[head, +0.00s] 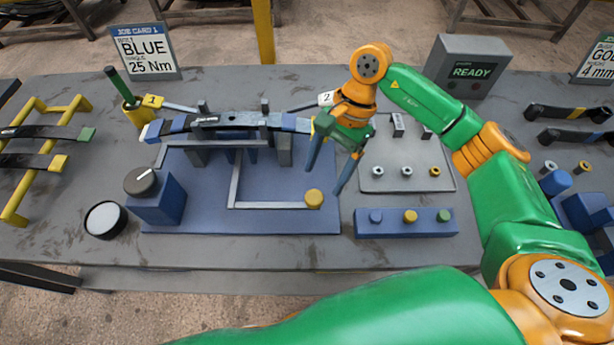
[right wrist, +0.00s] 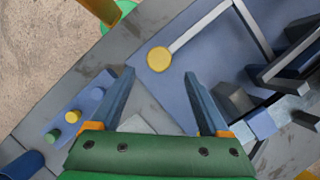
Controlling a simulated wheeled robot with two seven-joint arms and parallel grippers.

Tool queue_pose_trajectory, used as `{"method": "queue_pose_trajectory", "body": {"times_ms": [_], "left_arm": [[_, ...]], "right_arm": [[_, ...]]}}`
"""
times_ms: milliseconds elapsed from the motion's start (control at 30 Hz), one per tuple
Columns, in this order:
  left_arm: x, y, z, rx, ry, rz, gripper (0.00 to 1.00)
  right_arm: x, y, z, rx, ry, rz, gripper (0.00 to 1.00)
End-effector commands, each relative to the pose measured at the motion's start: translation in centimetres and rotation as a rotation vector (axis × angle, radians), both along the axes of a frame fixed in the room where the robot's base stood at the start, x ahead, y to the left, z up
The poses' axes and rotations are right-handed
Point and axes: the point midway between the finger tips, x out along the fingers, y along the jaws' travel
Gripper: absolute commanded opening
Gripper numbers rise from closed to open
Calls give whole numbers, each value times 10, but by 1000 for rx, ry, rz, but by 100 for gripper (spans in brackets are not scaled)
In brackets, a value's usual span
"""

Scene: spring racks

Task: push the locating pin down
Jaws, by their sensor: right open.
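A blue fixture plate (head: 260,215) carries a dark leaf spring (head: 225,122) on upright supports. A round yellow knob (head: 314,197) stands at the front right of the plate, at the end of a grey L-shaped bar (head: 270,205). I cannot tell for sure which part is the locating pin. My right gripper (head: 326,179) is open and empty, pointing down above the plate's right side. In the right wrist view the knob (right wrist: 159,59) shows beyond and between the open fingertips (right wrist: 159,73), apart from them. My left gripper is out of view.
A grey tray (head: 385,180) with small nuts and a blue block (head: 405,223) with coloured buttons stand right of the plate. A blue dial box (head: 155,194) and a green-handled tool (head: 118,85) are left. A READY box (head: 468,67) stands behind.

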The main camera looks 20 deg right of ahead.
Motion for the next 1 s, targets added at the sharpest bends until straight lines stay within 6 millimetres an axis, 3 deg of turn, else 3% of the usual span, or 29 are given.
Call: {"method": "queue_pose_trajectory", "body": {"times_ms": [100,300,533,567,833,1000], "left_arm": [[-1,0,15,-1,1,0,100],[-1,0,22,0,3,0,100],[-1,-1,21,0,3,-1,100],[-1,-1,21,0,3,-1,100],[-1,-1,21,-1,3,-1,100],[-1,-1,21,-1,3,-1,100]], "right_arm": [[-7,10,-18,4,7,3,79],[-11,19,-44,7,4,1,79],[-11,20,-48,8,2,0,79],[-11,20,-48,9,1,0,74],[-11,20,-48,9,3,-1,1],[-11,20,-48,10,2,-1,0]]}}
